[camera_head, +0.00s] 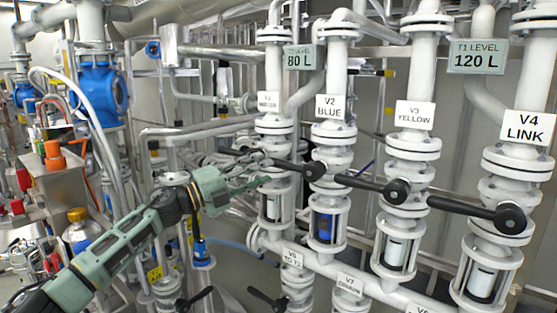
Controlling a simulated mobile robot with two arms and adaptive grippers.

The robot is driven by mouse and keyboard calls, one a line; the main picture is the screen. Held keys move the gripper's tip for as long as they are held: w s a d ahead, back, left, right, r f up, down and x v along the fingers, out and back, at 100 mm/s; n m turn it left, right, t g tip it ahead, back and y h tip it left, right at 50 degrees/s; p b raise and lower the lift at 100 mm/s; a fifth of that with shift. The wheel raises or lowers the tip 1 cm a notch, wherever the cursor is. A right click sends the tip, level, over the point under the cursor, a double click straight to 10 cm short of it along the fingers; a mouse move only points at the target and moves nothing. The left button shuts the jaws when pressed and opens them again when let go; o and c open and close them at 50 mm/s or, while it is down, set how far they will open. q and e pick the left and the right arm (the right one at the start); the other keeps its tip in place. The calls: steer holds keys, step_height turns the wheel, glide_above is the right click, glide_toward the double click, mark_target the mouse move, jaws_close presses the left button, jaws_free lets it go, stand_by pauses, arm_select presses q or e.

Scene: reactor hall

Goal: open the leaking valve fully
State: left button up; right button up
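Four labelled valves stand in a row on white vertical pipes: V1 (269,101), V2 BLUE (329,107), V3 YELLOW (415,115) and V4 LINK (527,127). Black levers with round dark ends cross in front of them: one by V2 (315,170), one by V3 (397,190) and one by V4 (510,217). My green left gripper (262,172) is in front of the V1 pipe, close to the left end of the lever by V2. Its fingers look apart; I cannot tell whether they touch the lever. No leak is clearly visible. My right gripper is out of view.
Sight glasses sit below the valves; the one under V2 (322,225) shows blue. Lower valves V6 (292,258) and V7 (348,283) hang beneath a white cross pipe. A cluttered metal bench (60,185) stands left. Pipes crowd the space behind my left arm.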

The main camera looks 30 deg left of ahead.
mark_target(275, 166)
arm_select(q)
steer(key=p+x, duration=0.3)
steer(key=x, duration=0.3)
steer(key=shift+r, duration=0.1)
steer(key=shift+s, duration=0.1)
steer(key=shift+c, duration=0.5)
jaws_close()
